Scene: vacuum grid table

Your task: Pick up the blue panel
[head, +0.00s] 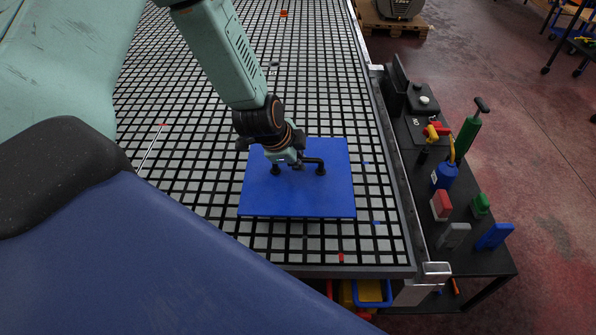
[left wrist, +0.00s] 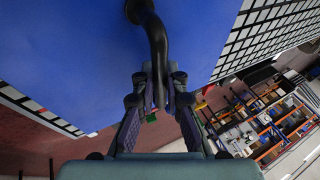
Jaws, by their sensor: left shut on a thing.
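The blue panel (head: 315,195) is a flat square plate with a black handle (head: 313,162) on its top, near the front right part of the grid table. My left gripper (head: 298,164) reaches down from above and is shut on the handle. In the left wrist view the fingers (left wrist: 160,100) close around the black bar, with the blue panel (left wrist: 80,50) filling much of the picture. I cannot tell whether the panel rests on the grid or is slightly raised. My right gripper is not in view.
The grid table (head: 170,185) has a metal edge on the right. Beside it, a dark side table (head: 480,262) holds a green pump-like tool (head: 468,135), a blue bottle (head: 445,175) and several coloured blocks. Small red and blue bits lie on the grid. The grid behind the panel is mostly clear.

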